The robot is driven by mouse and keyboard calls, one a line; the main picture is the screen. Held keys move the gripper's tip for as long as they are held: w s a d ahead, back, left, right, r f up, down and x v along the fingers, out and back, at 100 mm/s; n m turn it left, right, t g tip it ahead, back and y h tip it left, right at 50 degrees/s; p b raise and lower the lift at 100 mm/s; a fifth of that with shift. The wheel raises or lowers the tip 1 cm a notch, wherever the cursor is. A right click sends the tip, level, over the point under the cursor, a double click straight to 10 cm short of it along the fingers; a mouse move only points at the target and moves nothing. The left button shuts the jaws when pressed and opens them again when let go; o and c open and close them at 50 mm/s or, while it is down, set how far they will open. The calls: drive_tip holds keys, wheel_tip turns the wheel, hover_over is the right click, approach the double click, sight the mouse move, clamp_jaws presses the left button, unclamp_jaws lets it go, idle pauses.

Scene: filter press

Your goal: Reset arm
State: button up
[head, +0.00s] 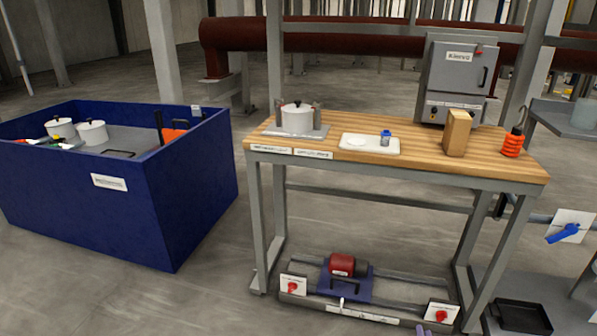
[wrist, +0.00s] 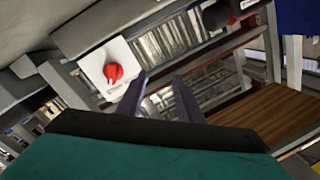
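My gripper (wrist: 163,90) shows in the wrist view as two dark purple-grey fingers standing apart with nothing between them. It is open and empty. Past the fingers, up and to the left, a white panel with a red knob (wrist: 113,73) is apart from them. In the head view, small purple tips at the bottom edge look like my gripper (head: 433,330), just below a white panel with a red knob (head: 441,313) at the bench's lower right. The rest of my arm is out of the head view.
A wooden-topped bench (head: 350,176) carries a pot (head: 297,118), a white tray, a wooden block and an orange hook. A red motor (head: 342,264) sits on the lower rails. A blue bin (head: 110,215) stands left, a blue-handled valve (head: 563,233) right. Floor between bin and bench is clear.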

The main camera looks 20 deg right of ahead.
drive_tip(key=w+a+r+n+t+y+p, duration=0.1)
drive_tip(key=w+a+r+y+p, duration=0.1)
drive_tip(key=w+a+r, duration=0.35)
drive_tip(key=w+a+r+n+y+p, duration=0.2)
drive_tip(key=w+a+r+p, duration=0.1)
drive_tip(key=w+a, duration=0.5)
drive_tip(key=w+a+r+n+t+y+p, duration=0.1)
drive_tip(key=w+a+r+y+p, duration=0.1)
drive_tip(key=w+a+r, duration=0.45)
drive_tip(key=w+a+r+n+g+y+p, duration=0.1)
drive_tip(key=w+a+g+p, duration=0.15)
drive_tip(key=a, duration=0.75)
drive_tip(key=w+a+r+n+g+p, duration=0.15)
drive_tip(key=a+p, duration=0.25)
drive_tip(key=a, duration=0.6)
drive_tip(key=s+a+n+g+p, duration=0.2)
drive_tip(key=s+a+g+p, duration=0.3)
drive_tip(key=s+a+g, duration=0.55)
drive_tip(key=s+a+r+n+g, duration=0.1)
drive_tip(key=s+a+g, duration=0.1)
drive_tip(key=s, duration=0.8)
drive_tip(key=s+a+r+n+g+y, duration=0.1)
drive_tip(key=s+a+n+g, duration=0.1)
drive_tip(key=s, duration=0.7)
drive_tip(key=s+a+r+n+g, duration=0.1)
drive_tip(key=s+g, duration=0.3)
drive_tip(key=s, duration=0.6)
drive_tip(key=shift+s+a+r+g+p, duration=0.3)
drive_tip(key=shift+s+a+r+g, duration=0.05)
drive_tip(key=shift+a+r, duration=0.05)
